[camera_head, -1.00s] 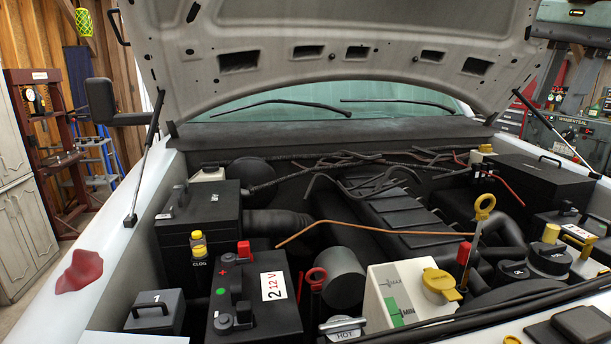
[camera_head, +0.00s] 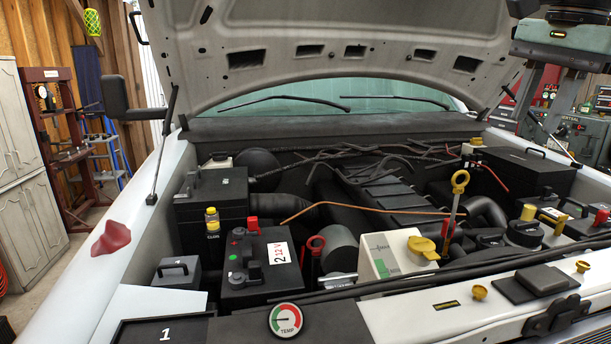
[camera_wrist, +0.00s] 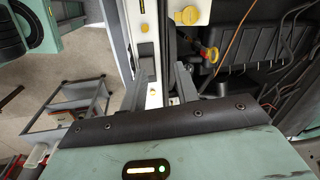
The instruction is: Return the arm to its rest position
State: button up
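My gripper (camera_wrist: 163,78) shows in the wrist view with its two dark fingers apart and nothing between them. It is over the truck's white front edge (camera_wrist: 146,40).
The raised hood (camera_head: 330,25) hangs over the engine bay. A battery (camera_head: 255,280), a white reservoir (camera_head: 385,258) and a yellow-ringed dipstick (camera_head: 458,195) stand in the bay. A red cloth (camera_head: 111,237) lies on the left fender. Grey floor (camera_wrist: 45,85) shows beside the truck.

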jog(key=s+a+f+n+g+b, duration=0.1)
jog(key=s+a+f+n+b, duration=0.15)
jog(key=a+f+n, duration=0.7)
jog(key=s+a+f+n+b, duration=0.2)
jog(key=s+f+n, duration=0.2)
jog(key=f, duration=0.5)
jog(key=s+a+f+n+b, duration=0.2)
jog(key=s+a+f+n, duration=0.1)
jog(key=s+f, duration=0.4)
jog(key=s+a+f+n+g+b, duration=0.1)
jog(key=s+f+n, duration=0.4)
jog(key=f, duration=0.8)
jog(key=shift+s+a+b, duration=0.75)
jog(key=shift+a+b, duration=0.1)
jog(key=shift+b, duration=0.2)
